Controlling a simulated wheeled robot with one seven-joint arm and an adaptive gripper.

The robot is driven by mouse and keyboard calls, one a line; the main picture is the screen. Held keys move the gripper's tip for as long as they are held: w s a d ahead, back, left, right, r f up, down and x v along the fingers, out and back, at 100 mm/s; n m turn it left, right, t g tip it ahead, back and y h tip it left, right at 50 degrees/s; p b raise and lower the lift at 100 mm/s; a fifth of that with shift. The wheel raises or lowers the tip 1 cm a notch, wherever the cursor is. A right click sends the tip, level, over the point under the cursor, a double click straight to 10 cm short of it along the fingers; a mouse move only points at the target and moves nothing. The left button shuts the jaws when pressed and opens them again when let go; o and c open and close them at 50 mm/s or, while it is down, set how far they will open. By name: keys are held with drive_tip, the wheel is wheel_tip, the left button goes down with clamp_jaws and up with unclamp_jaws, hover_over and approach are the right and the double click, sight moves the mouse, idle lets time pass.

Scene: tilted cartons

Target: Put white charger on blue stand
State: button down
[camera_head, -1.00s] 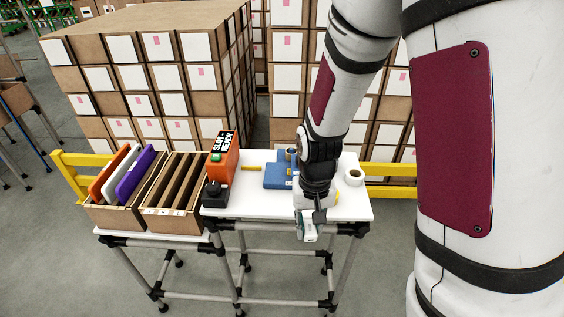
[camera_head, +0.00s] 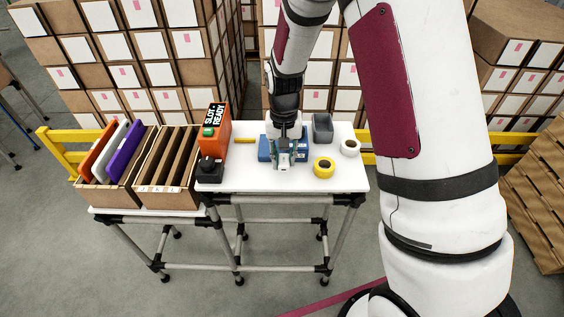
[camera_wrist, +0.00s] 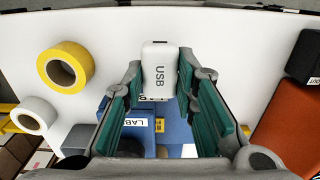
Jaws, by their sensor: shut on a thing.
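The white charger (camera_wrist: 159,66), marked USB, sits between the fingertips of my gripper (camera_wrist: 160,84) in the wrist view. My gripper is shut on it. In the head view my gripper (camera_head: 286,160) points down over the white table, and the charger (camera_head: 284,161) shows small and pale at its tips. The blue stand (camera_head: 264,149) is just behind and beside the gripper, partly hidden by it. In the wrist view the blue stand (camera_wrist: 181,136) with a label shows between and below the fingers. I cannot tell whether the charger touches the stand.
A yellow tape roll (camera_head: 324,167), a white roll (camera_head: 349,148) and a grey bin (camera_head: 322,127) stand to the right. An orange box (camera_head: 214,132) and black block (camera_head: 209,172) stand left. Slotted wooden boxes (camera_head: 166,180) are further left. The table's front is mostly clear.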

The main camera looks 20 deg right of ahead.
sight(282, 164)
drive_tip(key=shift+w, duration=0.3)
drive_tip(key=shift+w+f, duration=0.2)
drive_tip(key=shift+f, duration=0.7)
drive_tip(key=shift+w+f, duration=0.15)
drive_tip(key=shift+f, duration=0.75)
drive_tip(key=shift+f, duration=0.2)
drive_tip(key=c, duration=1.3)
unclamp_jaws()
